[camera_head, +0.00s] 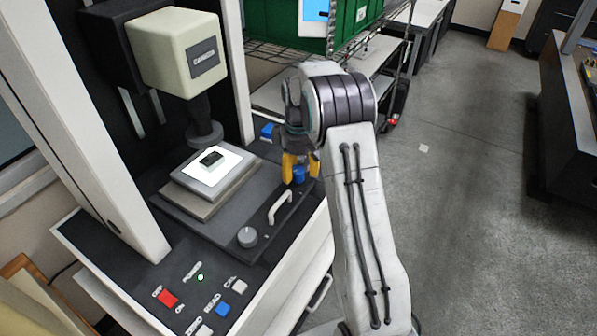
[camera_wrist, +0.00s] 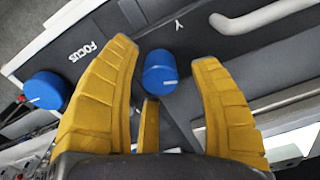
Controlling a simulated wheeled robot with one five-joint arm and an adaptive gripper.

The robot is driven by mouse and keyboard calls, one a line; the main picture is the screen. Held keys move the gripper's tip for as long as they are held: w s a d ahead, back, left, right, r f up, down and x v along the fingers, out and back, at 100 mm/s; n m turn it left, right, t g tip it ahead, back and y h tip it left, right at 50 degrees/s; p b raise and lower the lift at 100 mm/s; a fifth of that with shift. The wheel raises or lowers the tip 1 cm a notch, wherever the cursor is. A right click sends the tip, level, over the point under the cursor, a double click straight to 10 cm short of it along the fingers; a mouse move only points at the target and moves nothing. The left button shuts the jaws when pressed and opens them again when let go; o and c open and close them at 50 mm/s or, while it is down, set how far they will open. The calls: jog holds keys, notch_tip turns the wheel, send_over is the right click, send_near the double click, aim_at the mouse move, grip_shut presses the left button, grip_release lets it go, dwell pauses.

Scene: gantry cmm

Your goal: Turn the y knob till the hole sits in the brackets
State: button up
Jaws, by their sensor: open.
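The blue y knob (camera_wrist: 160,72) has a white mark and sits beside the letter Y in the wrist view. It also shows in the head view (camera_head: 299,174), partly behind a yellow finger. My gripper (camera_head: 300,160) points down at it, with its yellow fingers spread. In the wrist view my gripper (camera_wrist: 165,52) is open, with the knob between its fingertips and a visible gap on each side. A small dark part (camera_head: 212,158) lies on the lit white stage plate (camera_head: 199,181). The hole and the brackets cannot be made out.
A second blue knob (camera_wrist: 47,90) sits by the FOCUS label, left of my gripper. A blue screen (camera_head: 317,11) is cut off at the top. Open floor lies to the right.

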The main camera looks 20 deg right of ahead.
jog(key=shift+f, duration=0.75)
grip_shut()
